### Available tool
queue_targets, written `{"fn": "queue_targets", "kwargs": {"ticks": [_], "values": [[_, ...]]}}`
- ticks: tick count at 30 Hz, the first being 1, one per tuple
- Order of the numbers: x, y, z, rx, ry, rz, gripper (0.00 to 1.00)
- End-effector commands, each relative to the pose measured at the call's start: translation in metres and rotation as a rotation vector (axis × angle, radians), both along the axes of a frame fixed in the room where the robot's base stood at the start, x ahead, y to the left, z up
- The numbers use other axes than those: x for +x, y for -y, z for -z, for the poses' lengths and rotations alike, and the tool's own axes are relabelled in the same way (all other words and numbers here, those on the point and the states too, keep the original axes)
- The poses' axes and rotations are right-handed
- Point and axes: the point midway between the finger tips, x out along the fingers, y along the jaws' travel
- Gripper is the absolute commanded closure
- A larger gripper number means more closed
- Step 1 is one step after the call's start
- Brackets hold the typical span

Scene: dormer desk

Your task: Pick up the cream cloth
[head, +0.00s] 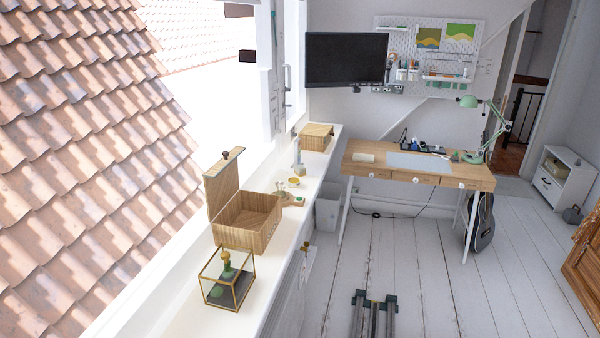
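A small flat cream item (364,157), which looks like the folded cream cloth, lies near the left end of the wooden desk (467,172). It is left of a pale grey-blue desk mat (418,163), apart from it. It is small in this view, so its folds cannot be made out.
A green lamp (486,140) and small items stand on the desk's right and back. A monitor (346,59) hangs on the wall behind. An open wooden box (247,218) and a glass case (226,278) sit on the windowsill. The floor before the desk is mostly clear.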

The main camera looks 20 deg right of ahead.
Motion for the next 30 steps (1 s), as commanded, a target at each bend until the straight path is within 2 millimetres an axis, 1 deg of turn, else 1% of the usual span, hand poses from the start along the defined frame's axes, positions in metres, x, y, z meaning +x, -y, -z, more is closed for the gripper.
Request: {"fn": "queue_targets", "kwargs": {"ticks": [14,15,17,18,28,29,30], "values": [[0.0,0.0,0.0,0.0,0.0,0.0,1.0],[0.0,0.0,0.0,0.0,0.0,0.0,0.97],[0.0,0.0,0.0,0.0,0.0,0.0,0.87],[0.0,0.0,0.0,0.0,0.0,0.0,0.8],[0.0,0.0,0.0,0.0,0.0,0.0,0.25],[0.0,0.0,0.0,0.0,0.0,0.0,0.21],[0.0,0.0,0.0,0.0,0.0,0.0,0.21]]}}
